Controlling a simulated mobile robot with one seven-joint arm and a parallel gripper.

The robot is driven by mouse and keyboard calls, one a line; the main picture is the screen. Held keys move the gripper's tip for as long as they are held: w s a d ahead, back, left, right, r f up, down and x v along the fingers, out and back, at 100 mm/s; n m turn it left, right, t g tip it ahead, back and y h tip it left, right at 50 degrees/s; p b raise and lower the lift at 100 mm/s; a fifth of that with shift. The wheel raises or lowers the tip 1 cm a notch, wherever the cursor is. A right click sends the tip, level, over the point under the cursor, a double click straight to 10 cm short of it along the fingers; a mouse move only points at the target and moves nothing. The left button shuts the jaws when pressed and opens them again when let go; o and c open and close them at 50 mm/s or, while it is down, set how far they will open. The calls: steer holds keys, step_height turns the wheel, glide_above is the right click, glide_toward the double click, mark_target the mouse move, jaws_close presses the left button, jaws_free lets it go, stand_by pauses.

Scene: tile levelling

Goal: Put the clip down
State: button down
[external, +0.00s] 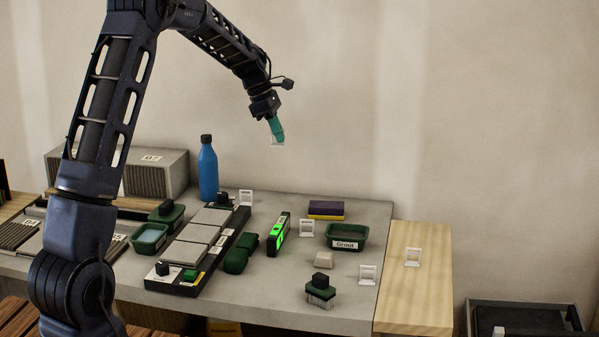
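My gripper (277,136) is raised high above the back of the grey worktop, in front of the wall. Its teal fingers point down and look closed on a small white clip (278,145), of which only the lower part shows below the fingertips. Other white clips stand below: one (246,198) at the far end of the tile rig, one (306,228) left of the grout tub, one (368,275) near the right front of the worktop, and one (413,257) on the light wooden board.
A grey worktop (345,305) holds a tile rig (190,255), a green level (279,234), a grout tub (346,237), a brush (320,290), a purple-and-yellow sponge (326,209) and a tall blue bottle (208,170). The wooden board (415,300) is mostly clear.

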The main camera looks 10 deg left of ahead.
steer(key=s+d, duration=0.7)
steer(key=d, duration=0.5)
steer(key=s+d, duration=0.6)
steer(key=d, duration=0.6)
steer(key=s+d, duration=1.7)
steer(key=s, duration=0.4)
steer(key=shift+m, duration=0.3)
steer(key=f, duration=1.9)
steer(key=shift+s+a+f, duration=0.15)
steer(key=shift+s+f, duration=0.05)
steer(key=shift+f, duration=0.15)
steer(key=c, duration=1.8)
jaws_free()
steer(key=shift+o, duration=0.8)
